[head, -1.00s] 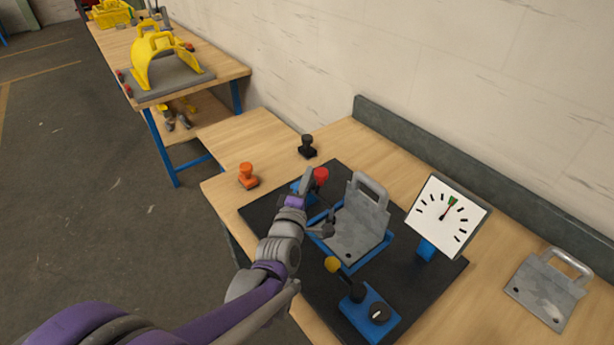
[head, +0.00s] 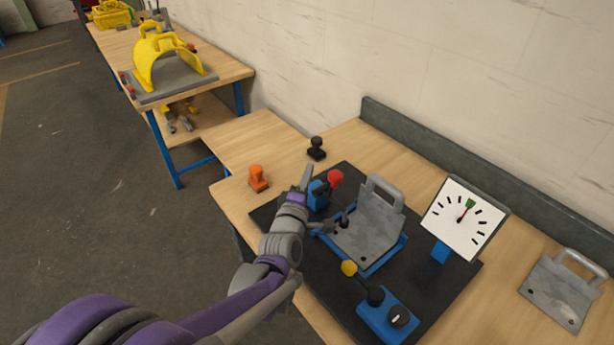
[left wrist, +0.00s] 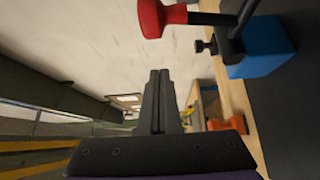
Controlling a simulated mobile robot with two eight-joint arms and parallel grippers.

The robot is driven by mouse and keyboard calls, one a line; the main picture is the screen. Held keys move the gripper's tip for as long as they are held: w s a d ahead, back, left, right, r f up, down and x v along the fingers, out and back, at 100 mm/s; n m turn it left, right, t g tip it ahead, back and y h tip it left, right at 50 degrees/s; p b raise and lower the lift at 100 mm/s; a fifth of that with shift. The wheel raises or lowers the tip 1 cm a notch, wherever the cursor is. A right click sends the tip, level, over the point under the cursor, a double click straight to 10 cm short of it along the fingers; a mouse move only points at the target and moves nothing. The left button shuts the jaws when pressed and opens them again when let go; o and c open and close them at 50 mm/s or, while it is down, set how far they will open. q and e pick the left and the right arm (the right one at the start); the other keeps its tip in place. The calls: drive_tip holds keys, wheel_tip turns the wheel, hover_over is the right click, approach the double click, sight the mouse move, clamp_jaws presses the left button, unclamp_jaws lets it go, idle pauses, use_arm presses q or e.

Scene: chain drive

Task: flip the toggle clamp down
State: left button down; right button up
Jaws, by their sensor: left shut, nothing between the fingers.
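The toggle clamp has a blue base (head: 318,195) and a red-tipped handle (head: 335,178), and stands at the far left part of the black board. Its handle stands up from the base. In the left wrist view, the red grip (left wrist: 160,17), dark linkage and blue base (left wrist: 262,46) show at the upper right. My left gripper (head: 307,170) is just left of the clamp in the head view, apart from the red grip. Its fingers (left wrist: 158,75) are together with nothing between them. My right gripper is out of view.
A grey plate with a handle (head: 368,225) sits in a blue frame beside the clamp. A yellow-knobbed blue device (head: 387,318) and a dial gauge (head: 463,218) stand nearby. Orange (head: 259,179) and black (head: 317,148) knobbed pieces stand behind. Another plate (head: 558,290) lies right.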

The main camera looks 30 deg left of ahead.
use_arm(q)
drive_tip(key=p+v, duration=0.1)
drive_tip(key=v, duration=0.9)
drive_tip(key=shift+r, duration=0.2)
